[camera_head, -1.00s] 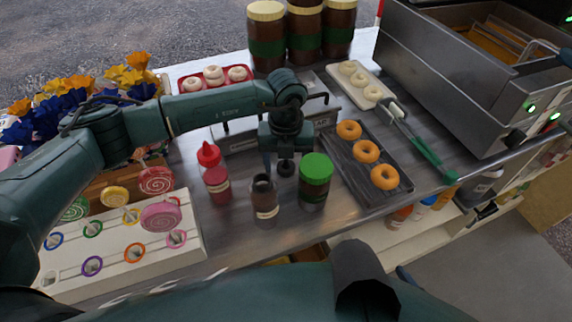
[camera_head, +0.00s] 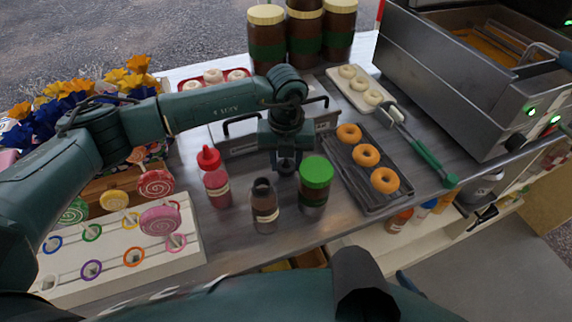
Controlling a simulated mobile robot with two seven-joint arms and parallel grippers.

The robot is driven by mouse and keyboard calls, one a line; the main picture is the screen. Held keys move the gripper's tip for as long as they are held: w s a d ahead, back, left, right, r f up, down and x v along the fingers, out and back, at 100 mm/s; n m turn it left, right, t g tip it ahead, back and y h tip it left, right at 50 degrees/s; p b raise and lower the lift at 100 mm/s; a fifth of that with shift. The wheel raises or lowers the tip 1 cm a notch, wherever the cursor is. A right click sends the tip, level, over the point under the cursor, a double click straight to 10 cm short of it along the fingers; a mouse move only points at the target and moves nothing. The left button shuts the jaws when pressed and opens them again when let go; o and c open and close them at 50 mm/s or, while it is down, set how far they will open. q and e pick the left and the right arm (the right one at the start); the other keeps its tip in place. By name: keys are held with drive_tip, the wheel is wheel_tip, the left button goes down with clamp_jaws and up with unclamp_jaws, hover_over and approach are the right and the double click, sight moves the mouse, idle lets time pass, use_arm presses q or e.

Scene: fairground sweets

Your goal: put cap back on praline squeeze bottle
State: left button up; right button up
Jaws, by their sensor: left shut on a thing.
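The praline squeeze bottle (camera_head: 265,212) stands upright on the steel counter, brown with a pale label and an uncapped dark neck. My left gripper (camera_head: 286,168) points down just behind and to the right of the bottle's top, apart from it in the picture. It is shut on a small dark thing, apparently the cap, mostly hidden by the fingers. A red squeeze bottle (camera_head: 216,184) with its red cap on stands to the left. My right gripper is out of view.
A green-lidded jar (camera_head: 315,184) stands close to the right of the bottle and gripper. A dark tray (camera_head: 358,178) of doughnuts lies farther right. A lollipop stand (camera_head: 150,265) is at the left. Large jars (camera_head: 266,40) stand behind. A little bare counter lies around the bottle.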

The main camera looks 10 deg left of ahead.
use_arm(q)
wheel_tip(320, 180, up, 8)
drive_tip(key=shift+f+b, duration=0.15)
drive_tip(key=shift+b, duration=0.3)
drive_tip(key=shift+r, duration=0.45)
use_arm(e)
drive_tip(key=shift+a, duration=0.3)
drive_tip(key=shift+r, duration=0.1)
